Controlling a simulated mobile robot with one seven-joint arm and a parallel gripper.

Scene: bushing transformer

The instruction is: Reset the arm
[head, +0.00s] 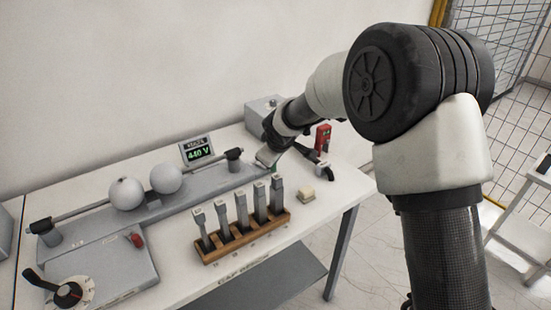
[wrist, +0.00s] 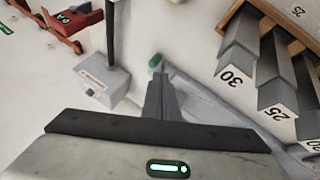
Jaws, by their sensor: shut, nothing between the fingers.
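My gripper (wrist: 158,88) is shut with nothing between its fingers. In the wrist view its fingers point at the table top, close to a small green piece (wrist: 155,60). In the head view my arm reaches over the back of the table, and its hand is near the right end of the sphere-gap apparatus. The fingertips are hard to make out there. I cannot tell whether they touch anything.
The table (head: 345,190) bears two grey spheres (head: 126,193) on rods, a 440 V display (head: 198,151), a wooden rack (head: 245,240) of several numbered metal pieces, a red device (head: 323,138), a dark-handled tool (head: 325,170) and a pale block (head: 306,195). A wall stands behind.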

